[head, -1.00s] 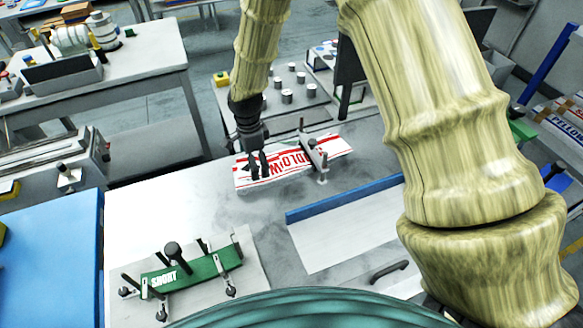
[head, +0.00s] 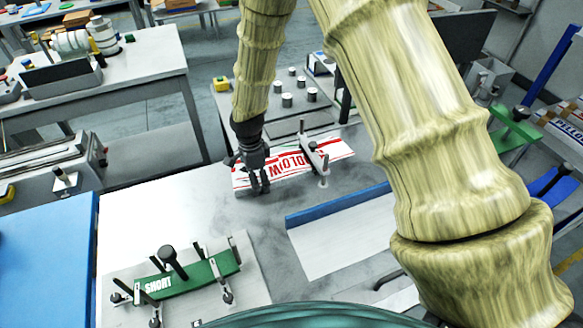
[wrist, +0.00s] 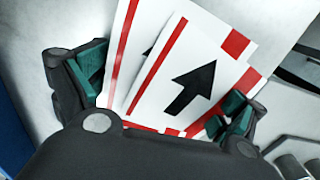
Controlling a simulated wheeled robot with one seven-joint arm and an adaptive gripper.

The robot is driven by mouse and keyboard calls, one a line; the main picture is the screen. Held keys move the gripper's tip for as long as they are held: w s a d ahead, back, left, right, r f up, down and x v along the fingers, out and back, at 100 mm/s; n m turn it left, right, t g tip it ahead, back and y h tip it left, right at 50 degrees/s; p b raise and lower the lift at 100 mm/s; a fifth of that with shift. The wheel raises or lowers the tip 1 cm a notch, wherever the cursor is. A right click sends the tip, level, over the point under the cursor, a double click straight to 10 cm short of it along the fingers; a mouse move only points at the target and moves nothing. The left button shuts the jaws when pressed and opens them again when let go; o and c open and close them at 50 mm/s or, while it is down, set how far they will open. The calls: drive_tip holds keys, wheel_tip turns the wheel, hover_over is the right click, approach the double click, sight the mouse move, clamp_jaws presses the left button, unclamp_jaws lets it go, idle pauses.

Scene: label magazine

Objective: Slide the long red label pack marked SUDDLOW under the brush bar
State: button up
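The long red-and-white label pack (head: 337,149) lies on the grey bench in the head view. Part of its lettering shows, upside down, and the rest is hidden by my gripper. The brush bar (head: 313,155) crosses above the pack toward its right end. My gripper (head: 259,189) is low over the pack's left part, with the fingertips near the near edge. In the wrist view, the pack (wrist: 210,60) shows fanned white layers, red bands and black arrows. My gripper's fingers (wrist: 158,110) stand wide apart on either side of it. Firm contact cannot be made out.
A green pack (head: 190,276) sits in a clamp fixture at the front left. A blue-edged white tray (head: 340,245) is at the front right. Several small metal cylinders (head: 287,100) stand behind the bench. Bare bench lies left of the pack.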

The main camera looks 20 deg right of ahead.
sight(273, 169)
drive_tip(key=shift+w+f, duration=0.1)
drive_tip(key=shift+c, duration=1.3)
drive_tip(key=shift+c, duration=0.5)
drive_tip(key=shift+d, duration=0.2)
drive_tip(key=shift+d, duration=0.15)
drive_tip(key=shift+c, duration=0.5)
drive_tip(key=shift+d, duration=2.45)
drive_tip(key=o, duration=0.8)
drive_tip(key=shift+f, duration=0.1)
drive_tip(key=shift+d, duration=0.1)
